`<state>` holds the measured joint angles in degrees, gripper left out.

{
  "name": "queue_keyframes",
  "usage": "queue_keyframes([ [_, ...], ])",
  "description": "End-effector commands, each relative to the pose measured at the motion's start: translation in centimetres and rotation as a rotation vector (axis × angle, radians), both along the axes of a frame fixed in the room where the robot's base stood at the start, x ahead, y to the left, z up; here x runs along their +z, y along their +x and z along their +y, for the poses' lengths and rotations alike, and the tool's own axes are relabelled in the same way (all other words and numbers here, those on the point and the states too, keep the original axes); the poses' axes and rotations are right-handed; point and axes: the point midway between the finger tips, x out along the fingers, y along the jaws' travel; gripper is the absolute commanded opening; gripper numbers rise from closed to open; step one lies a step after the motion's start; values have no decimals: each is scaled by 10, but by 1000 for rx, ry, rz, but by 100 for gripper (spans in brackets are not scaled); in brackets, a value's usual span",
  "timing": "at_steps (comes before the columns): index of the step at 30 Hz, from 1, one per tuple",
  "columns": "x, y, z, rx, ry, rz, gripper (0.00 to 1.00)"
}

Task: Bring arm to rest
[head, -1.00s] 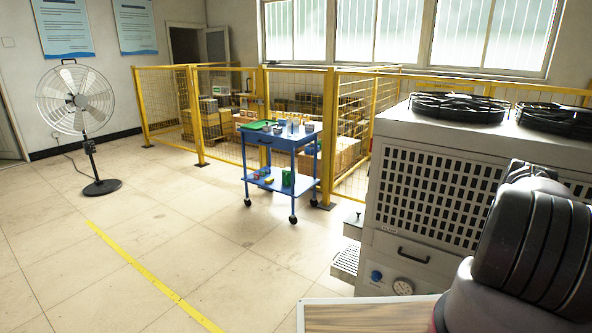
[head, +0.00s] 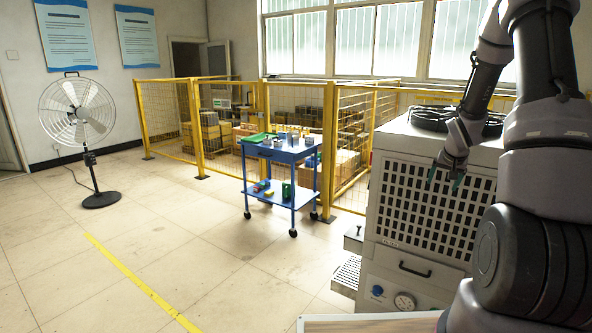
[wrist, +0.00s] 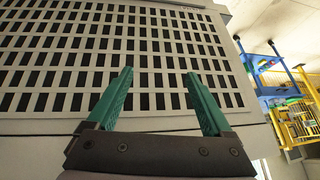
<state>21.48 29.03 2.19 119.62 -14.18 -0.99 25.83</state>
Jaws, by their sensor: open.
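My gripper (head: 446,178) hangs in front of the grey machine's slotted front panel (head: 428,206) in the head view, below my raised and bent arm. In the wrist view my gripper (wrist: 158,98) shows two green fingers spread wide apart with nothing between them. The machine's slotted panel (wrist: 120,50) fills most of the wrist view behind the fingers. I cannot tell the exact gap between the fingertips and the panel.
A blue cart (head: 285,152) with small items stands left of the machine, before yellow mesh fencing (head: 225,125). A standing fan (head: 78,112) is at far left. The floor (head: 190,240) between is open.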

Motion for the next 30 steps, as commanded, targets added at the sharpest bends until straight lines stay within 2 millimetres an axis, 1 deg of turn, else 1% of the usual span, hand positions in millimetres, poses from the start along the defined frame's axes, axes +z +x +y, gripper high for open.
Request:
queue_keyframes([
  [1, 30, -6, 12, 4, -7, -11, 85],
  [3, 63, -18, 28, 8, -10, -13, 85],
  [5, 90, -30, 42, 11, -10, -16, 85],
  [6, 107, -39, 52, 15, -8, -17, 85],
  [8, 131, -54, 66, 22, -4, -20, 85],
  [9, 147, -65, 76, 26, 2, -24, 85],
  [11, 168, -82, 92, 35, 10, -28, 85],
  [12, 181, -95, 101, 41, 17, -30, 85],
  [14, 199, -115, 117, 52, 31, -36, 85],
  [15, 210, -129, 126, 60, 41, -39, 85],
  [17, 224, -150, 141, 75, 58, -44, 85],
  [18, 234, -165, 151, 87, 70, -49, 85],
  [20, 245, -188, 165, 105, 90, -53, 85],
  [21, 252, -204, 175, 119, 105, -58, 85],
  [22, 256, -215, 182, 130, 116, -61, 85],
  [24, 264, -242, 197, 157, 143, -67, 85],
  [27, 271, -275, 214, 195, 177, -73, 85],
  [30, 274, -299, 226, 224, 205, -77, 85],
])
